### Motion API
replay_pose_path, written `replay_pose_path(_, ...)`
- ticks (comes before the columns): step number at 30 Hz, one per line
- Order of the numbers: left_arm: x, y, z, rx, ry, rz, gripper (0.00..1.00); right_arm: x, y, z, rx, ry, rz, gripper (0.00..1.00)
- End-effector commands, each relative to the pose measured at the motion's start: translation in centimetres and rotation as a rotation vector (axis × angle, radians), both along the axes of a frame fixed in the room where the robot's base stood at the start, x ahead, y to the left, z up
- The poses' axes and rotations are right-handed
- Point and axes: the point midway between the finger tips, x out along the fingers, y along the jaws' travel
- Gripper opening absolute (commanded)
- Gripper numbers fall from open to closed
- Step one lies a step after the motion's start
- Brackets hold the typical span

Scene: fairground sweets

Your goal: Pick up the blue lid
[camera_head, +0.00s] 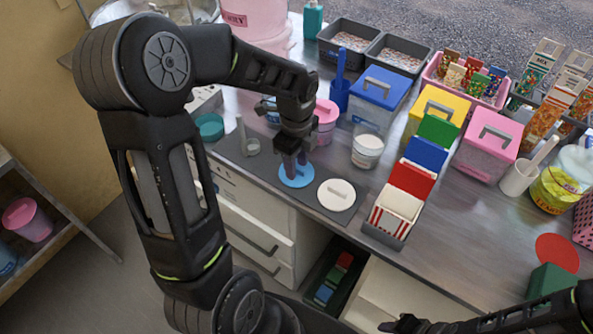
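A round light-blue lid (297,180) lies flat on a dark mat (242,156) near the front edge of the counter.
A white round lid (336,195) lies just right of the blue one. A clear tub (367,148) and a pink-lidded tub (326,118) stand behind. A row of coloured boxes (411,180) stands to the right. A box with a blue square lid (380,88) is farther back.

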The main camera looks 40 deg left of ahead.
Motion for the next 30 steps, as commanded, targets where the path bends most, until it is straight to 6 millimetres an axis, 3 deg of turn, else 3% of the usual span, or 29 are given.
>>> replay_pose_path(7, 0.01, 0.00, 0.03, 0.000, 0.000, 0.000, 0.35, -0.01, 0.01, 0.00, 0.000, 0.000, 0.000, 0.36)
replay_pose_path(20, 0.01, 0.00, 0.04, 0.000, 0.000, 0.000, 0.00, 0.00, 0.01, 0.00, 0.000, 0.000, 0.000, 0.36)
replay_pose_path(30, 0.01, 0.00, 0.04, 0.000, 0.000, 0.000, 0.00, 0.00, 0.01, 0.01, 0.000, 0.000, 0.000, 0.36)
